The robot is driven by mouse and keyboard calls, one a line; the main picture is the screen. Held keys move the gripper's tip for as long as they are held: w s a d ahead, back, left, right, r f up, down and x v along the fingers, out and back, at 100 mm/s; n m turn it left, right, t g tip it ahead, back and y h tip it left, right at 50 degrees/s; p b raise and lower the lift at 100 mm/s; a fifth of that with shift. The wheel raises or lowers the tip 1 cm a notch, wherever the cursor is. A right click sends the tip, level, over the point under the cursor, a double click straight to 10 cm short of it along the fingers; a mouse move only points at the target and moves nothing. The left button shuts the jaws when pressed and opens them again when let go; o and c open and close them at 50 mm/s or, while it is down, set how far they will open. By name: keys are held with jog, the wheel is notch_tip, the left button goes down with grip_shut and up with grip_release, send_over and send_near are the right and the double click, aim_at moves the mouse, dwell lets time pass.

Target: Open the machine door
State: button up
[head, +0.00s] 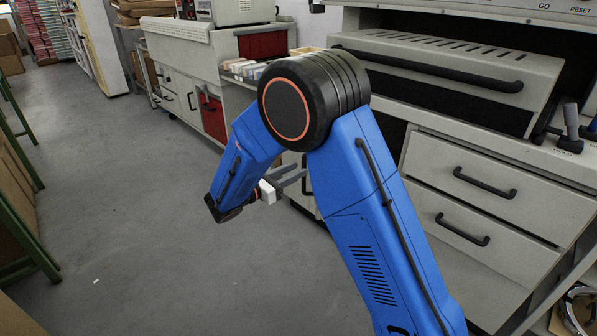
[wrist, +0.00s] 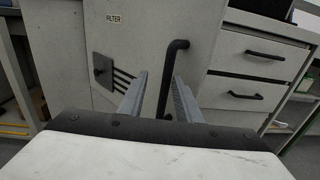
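The machine door is a pale grey panel (wrist: 135,45) marked FILTER in the wrist view, with a black upright bar handle (wrist: 172,70) near its right edge. The door looks shut. My gripper (wrist: 159,80) is open, its two grey fingers pointing toward the door. The handle shows between the fingers, closer to the right one; I cannot tell whether it is within their reach or beyond the tips. In the head view my gripper (head: 300,178) is beside the cabinet front, and my blue arm hides most of the door.
Drawers with black handles (head: 485,182) are right of the door; they also show in the wrist view (wrist: 265,55). A hood with a long black handle (head: 430,66) is above. Grey floor (head: 130,200) is open on the left. A green-legged table (head: 30,240) stands at the far left.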

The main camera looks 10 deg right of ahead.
jog(key=s+a, duration=0.1)
jog(key=a, duration=1.4)
jog(key=shift+s, duration=0.4)
dwell(0.9)
